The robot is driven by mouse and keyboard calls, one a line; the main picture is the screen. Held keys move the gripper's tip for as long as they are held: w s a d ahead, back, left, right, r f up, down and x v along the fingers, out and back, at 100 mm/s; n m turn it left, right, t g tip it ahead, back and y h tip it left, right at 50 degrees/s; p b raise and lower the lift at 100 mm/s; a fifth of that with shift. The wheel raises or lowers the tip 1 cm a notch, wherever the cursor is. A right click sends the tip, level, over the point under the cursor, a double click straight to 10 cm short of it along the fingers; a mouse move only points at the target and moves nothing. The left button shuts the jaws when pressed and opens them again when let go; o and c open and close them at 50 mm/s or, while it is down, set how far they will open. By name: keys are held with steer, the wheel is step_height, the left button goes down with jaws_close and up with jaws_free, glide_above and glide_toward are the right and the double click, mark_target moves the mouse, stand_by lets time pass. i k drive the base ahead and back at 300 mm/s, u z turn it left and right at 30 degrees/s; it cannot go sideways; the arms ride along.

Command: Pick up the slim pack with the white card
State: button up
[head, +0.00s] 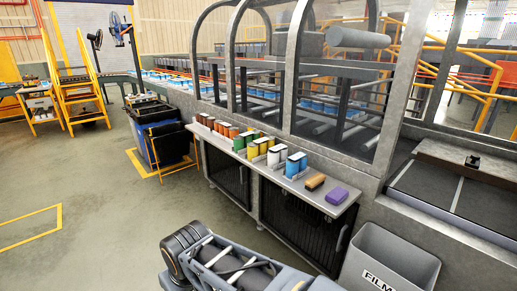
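Several small packs stand in a row on a narrow grey shelf (318,205) in the middle of the head view. They include blue packs (293,166) with white parts, yellow packs (274,155), a green pack (245,141) and orange-red packs (221,127) farther back. White surfaces show among several of them. They are too small for me to tell which is the slim pack with the white card. My arm shows at the bottom, in front of the shelf. I cannot make out my gripper.
A brown block (315,181) and a purple block (337,195) lie at the shelf's near end. A grey bin marked FILM (390,258) stands at the lower right. Glazed machine guards rise behind the shelf. A blue bin (165,143) stands left; the floor there is open.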

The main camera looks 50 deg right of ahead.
mark_target(277, 154)
steer(key=z, duration=0.7)
steer(key=i, duration=1.75)
steer(key=z, duration=1.4)
steer(key=i, duration=0.35)
steer(key=z, duration=0.1)
